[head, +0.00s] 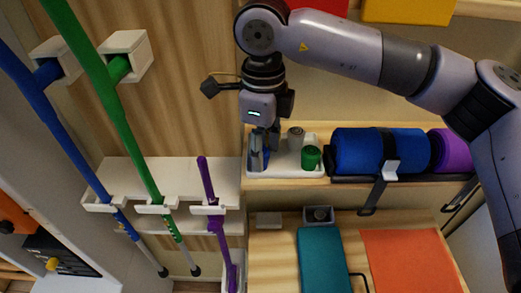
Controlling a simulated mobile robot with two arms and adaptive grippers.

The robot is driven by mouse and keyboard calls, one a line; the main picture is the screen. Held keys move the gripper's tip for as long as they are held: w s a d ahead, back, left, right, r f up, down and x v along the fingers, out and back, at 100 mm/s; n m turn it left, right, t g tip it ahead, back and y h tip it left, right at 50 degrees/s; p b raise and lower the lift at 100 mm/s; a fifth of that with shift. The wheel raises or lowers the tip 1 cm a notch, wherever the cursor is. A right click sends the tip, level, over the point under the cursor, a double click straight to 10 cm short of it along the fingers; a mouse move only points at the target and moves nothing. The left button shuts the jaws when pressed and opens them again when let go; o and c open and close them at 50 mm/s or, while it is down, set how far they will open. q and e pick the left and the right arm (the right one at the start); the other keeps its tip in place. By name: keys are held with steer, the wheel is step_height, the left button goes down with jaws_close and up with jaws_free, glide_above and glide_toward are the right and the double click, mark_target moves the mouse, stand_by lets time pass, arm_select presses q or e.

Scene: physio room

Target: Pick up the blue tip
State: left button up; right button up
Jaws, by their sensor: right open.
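The blue tip (266,157) stands on a white tray (290,173) on the wooden shelf, mostly hidden by my right gripper. My right gripper (265,150) points down over the left part of the tray, open, with its fingers around or just beside the blue tip; I cannot tell whether they touch it. A green tip (311,157) and a grey tip (296,138) stand on the same tray to the right of the gripper. My left gripper is not in view.
A rolled blue mat (365,150) and a purple roll (455,149) lie right of the tray. Blue (70,130), green (115,100) and purple (207,180) sticks stand in a white rack at left. Teal (321,260) and orange (410,262) flat pieces lie below.

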steer(key=shift+a, duration=0.1)
steer(key=c, duration=0.7)
steer(key=shift+r, duration=0.1)
steer(key=shift+r+b, duration=0.35)
steer(key=shift+r, duration=0.3)
step_height(320, 180, up, 19)
steer(key=shift+f+b, duration=0.2)
steer(key=shift+b, duration=0.45)
